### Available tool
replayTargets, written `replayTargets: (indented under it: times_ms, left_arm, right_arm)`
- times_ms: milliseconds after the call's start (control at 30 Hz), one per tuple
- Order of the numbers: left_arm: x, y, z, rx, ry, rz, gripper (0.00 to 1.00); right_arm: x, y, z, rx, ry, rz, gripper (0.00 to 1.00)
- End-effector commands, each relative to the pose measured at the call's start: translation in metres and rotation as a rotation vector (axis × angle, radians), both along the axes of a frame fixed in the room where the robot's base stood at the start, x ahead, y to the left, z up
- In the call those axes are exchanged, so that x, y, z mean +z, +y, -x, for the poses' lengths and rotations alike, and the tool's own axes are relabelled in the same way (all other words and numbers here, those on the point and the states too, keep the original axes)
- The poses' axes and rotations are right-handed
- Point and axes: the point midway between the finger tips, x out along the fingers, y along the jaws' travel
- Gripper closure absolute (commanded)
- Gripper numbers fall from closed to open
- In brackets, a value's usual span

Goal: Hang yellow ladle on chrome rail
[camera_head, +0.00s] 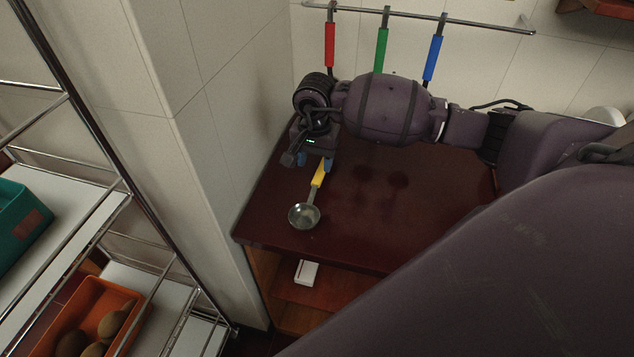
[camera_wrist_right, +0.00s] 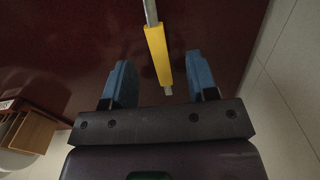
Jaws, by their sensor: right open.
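The yellow ladle (camera_head: 304,214) lies on the dark red counter, its round metal bowl toward the front and its yellow handle (camera_head: 318,175) toward the back. The yellow handle also shows in the right wrist view (camera_wrist_right: 158,54), between the two blue fingers, nearer the right one. My right gripper (camera_head: 315,162) is open just above the handle end; in the wrist view the gripper (camera_wrist_right: 160,82) has gaps on both sides of the handle. The chrome rail (camera_head: 480,22) runs along the tiled back wall. My left gripper is out of view.
Red (camera_head: 330,44), green (camera_head: 381,48) and blue (camera_head: 433,58) handled utensils hang from the rail. A tiled wall corner stands left of the counter (camera_head: 400,220). A wire shelf at left holds a teal bin (camera_head: 22,222) and an orange bin (camera_head: 84,312). A white box (camera_head: 306,272) sits under the counter.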

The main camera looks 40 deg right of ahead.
Motion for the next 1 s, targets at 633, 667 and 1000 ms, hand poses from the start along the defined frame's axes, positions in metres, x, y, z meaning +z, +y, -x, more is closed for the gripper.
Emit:
replayTargets:
  times_ms: [633, 667, 1000]
  left_arm:
    - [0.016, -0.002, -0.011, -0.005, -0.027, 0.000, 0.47]
    - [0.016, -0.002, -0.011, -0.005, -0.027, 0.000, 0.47]
    - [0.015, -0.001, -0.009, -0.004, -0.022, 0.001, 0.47]
  right_arm:
    - [-0.056, -0.003, 0.004, 0.000, -0.001, -0.002, 0.47]
    - [-0.056, -0.003, 0.004, 0.000, -0.001, -0.002, 0.47]
    - [-0.056, -0.003, 0.004, -0.001, -0.001, -0.002, 0.74]
